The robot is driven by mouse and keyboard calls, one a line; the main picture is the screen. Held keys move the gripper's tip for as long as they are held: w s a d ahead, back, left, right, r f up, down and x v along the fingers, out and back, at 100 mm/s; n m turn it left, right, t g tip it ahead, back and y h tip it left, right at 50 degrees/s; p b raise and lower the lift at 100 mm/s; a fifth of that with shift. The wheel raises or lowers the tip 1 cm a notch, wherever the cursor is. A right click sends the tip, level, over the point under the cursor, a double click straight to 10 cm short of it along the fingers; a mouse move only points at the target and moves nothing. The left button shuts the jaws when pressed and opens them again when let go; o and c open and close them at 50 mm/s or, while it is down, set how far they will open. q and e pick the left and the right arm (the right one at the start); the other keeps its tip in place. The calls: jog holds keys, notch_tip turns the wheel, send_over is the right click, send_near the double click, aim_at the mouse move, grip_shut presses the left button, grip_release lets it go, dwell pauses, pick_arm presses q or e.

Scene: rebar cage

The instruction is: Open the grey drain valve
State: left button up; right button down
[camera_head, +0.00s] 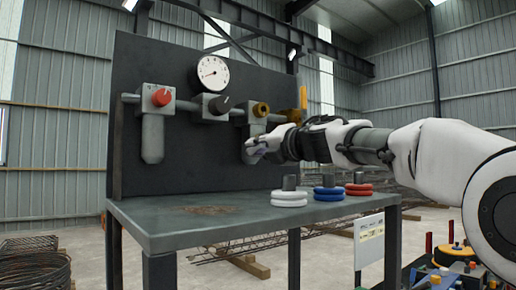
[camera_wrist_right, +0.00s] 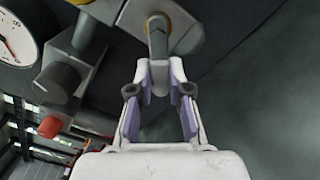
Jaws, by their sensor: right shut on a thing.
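The grey drain valve shows in the right wrist view as a short grey handle (camera_wrist_right: 158,38) with a rounded top, below a yellow part. It sits on the unit with the yellow knob (camera_head: 261,109) on the dark panel. My right gripper (camera_head: 256,150) reaches in from the right at the lower part of that unit and hides the valve in the head view. In the wrist view my right gripper (camera_wrist_right: 159,75) has its fingertips around the handle's lower end, shut on it. My left gripper is not in view.
White, blue and red ring stacks (camera_head: 289,198) stand on the grey bench (camera_head: 160,222), whose front left is clear.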

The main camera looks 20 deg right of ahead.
jog(key=shift+f+n, duration=0.15)
jog(key=shift+n, duration=0.15)
jog(key=n, duration=0.1)
jog(key=d+f+n+b, duration=0.1)
jog(key=n, duration=0.3)
jog(key=shift+w+d+f, duration=0.15)
jog(key=shift+w+d, duration=0.05)
jog(key=shift+w, duration=0.15)
jog(key=n, duration=0.1)
jog(key=d+n, duration=0.1)
jog(key=n, duration=0.1)
jog(key=n+b, duration=0.1)
jog(key=n, duration=0.1)
jog(key=shift+w+d+f, duration=0.1)
jog(key=shift+w+d, duration=0.15)
jog(key=c, duration=1.1)
grip_release()
jog(key=shift+w, duration=0.15)
